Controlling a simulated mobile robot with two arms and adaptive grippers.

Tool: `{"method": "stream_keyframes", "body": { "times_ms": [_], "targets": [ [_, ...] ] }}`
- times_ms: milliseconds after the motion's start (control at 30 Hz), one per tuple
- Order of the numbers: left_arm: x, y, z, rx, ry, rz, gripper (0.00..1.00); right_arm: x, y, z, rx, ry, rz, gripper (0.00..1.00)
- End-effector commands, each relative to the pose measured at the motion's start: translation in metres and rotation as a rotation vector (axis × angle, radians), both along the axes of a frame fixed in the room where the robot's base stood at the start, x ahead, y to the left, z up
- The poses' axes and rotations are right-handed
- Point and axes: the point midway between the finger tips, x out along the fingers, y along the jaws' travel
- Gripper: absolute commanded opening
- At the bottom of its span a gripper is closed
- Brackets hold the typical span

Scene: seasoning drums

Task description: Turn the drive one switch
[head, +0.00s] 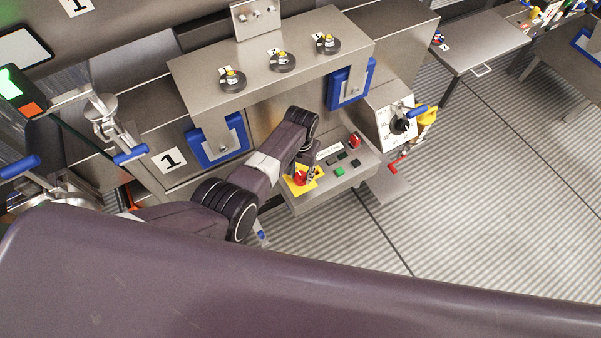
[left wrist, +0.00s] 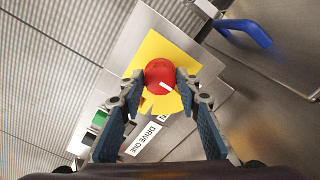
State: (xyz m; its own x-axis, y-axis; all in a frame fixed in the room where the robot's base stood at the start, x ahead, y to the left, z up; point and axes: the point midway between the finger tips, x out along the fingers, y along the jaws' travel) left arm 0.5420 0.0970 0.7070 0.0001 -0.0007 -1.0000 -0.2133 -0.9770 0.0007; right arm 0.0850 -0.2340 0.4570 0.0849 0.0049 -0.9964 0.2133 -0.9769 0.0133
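The drive one switch is a round red knob (left wrist: 160,76) with a white mark, on a yellow plate (left wrist: 150,50). A "DRIVE ONE" label (left wrist: 143,138) sits beside the plate in the left wrist view. In the head view the red knob (head: 299,178) is at the near left corner of the control box (head: 318,190). My left gripper (left wrist: 160,74) has a fingertip on each side of the knob, both right against its edges. In the head view the gripper is small and partly hidden by my arm. My right gripper is not in view.
A second red knob (head: 354,140), a green button (head: 340,171) and dark buttons share the control box. A white dial panel (head: 396,124) with a blue-handled lever stands to the right. Blue brackets (head: 350,84) hang above. The floor (head: 470,190) to the right is clear.

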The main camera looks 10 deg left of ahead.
Motion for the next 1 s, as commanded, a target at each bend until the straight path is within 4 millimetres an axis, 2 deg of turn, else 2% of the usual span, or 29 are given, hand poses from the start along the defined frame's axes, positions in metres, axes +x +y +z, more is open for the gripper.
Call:
{"method": "stream_keyframes", "body": {
  "times_ms": [33, 100, 400, 567, 767, 1000],
  "targets": [
    [0.0, 0.0, 0.0, 0.0, 0.001, 0.0, 0.38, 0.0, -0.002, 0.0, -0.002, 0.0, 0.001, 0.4],
    [0.0, 0.0, 0.0, 0.0, 0.001, -0.001, 0.46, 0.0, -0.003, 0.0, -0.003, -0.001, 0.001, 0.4],
    [0.0, 0.0, 0.0, 0.001, 0.0, -0.003, 0.46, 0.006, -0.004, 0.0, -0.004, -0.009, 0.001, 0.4],
    [0.001, 0.0, 0.008, 0.001, -0.002, -0.003, 0.46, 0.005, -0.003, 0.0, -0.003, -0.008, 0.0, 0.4],
    [0.001, 0.0, 0.03, 0.0, -0.003, -0.003, 0.46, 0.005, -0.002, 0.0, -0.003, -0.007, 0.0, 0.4],
    [0.001, 0.0, 0.071, 0.0, -0.004, -0.003, 0.46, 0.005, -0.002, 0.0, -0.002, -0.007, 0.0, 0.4]
  ]
}}
